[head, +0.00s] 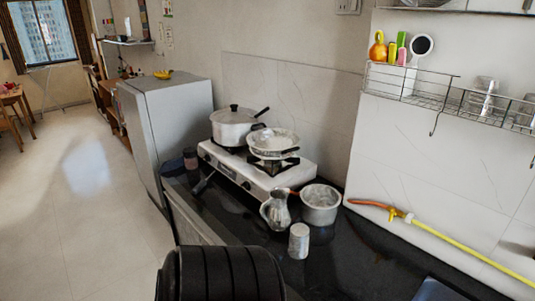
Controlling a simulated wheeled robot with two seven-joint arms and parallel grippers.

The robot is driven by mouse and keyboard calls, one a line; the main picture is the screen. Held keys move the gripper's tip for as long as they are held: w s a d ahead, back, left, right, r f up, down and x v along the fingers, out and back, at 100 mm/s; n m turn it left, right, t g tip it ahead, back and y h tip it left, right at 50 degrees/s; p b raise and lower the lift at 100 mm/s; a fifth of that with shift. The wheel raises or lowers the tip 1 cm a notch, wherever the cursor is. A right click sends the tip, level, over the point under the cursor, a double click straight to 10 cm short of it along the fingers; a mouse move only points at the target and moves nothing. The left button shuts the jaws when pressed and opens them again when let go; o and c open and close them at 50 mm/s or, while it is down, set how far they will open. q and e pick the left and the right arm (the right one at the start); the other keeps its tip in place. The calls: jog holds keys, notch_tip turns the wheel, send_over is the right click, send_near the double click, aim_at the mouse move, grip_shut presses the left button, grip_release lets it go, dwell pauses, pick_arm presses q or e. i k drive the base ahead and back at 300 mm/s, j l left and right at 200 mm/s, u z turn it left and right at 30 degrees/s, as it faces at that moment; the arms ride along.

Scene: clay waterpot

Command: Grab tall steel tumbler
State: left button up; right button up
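A silvery steel tumbler (299,241) stands upright on the dark countertop, in front of a metal pot and to the right of a metal jug. Its whole near side is visible and nothing touches it that I can make out. Neither of my grippers shows in the head view. A black ribbed part at the bottom edge, left of the tumbler, looks like part of my own arm, with no fingers visible on it.
The metal jug (276,210) and open steel pot (321,205) stand close behind the tumbler. A white stove (262,178) with pans is farther back. A wire rack (440,92) with cups hangs on the wall. A yellow hose (470,256) lies at right. The front counter is mostly clear.

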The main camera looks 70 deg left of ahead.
aim_at(299, 233)
jog(key=u, duration=2)
